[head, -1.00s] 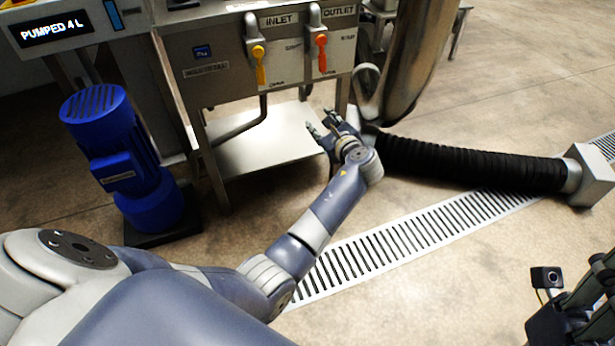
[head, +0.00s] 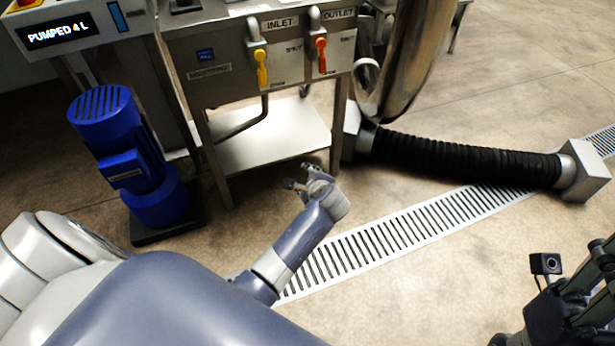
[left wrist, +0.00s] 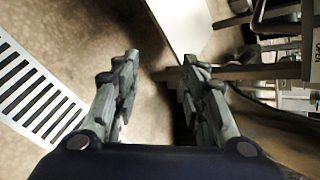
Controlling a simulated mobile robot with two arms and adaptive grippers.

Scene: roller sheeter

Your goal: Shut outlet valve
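The outlet valve (head: 321,56) has an orange-red handle hanging down below the OUTLET label on the steel cabinet front. The inlet valve (head: 261,70), with a yellow handle, hangs down to its left below the INLET label. My left gripper (head: 305,175) is low in front of the cabinet, well below both valves and touching neither. In the left wrist view its two fingers (left wrist: 155,90) stand apart with bare floor between them, so it is open and empty. My right gripper (head: 575,300) is at the lower right edge, partly cut off; its fingers cannot be judged.
A blue motor (head: 125,155) stands left of the cabinet. A steel lower shelf (head: 270,140) lies under the cabinet. A black corrugated hose (head: 460,160) runs to the right. A floor drain grate (head: 400,235) crosses the open floor. A display (head: 60,33) reads PUMPED 4 L.

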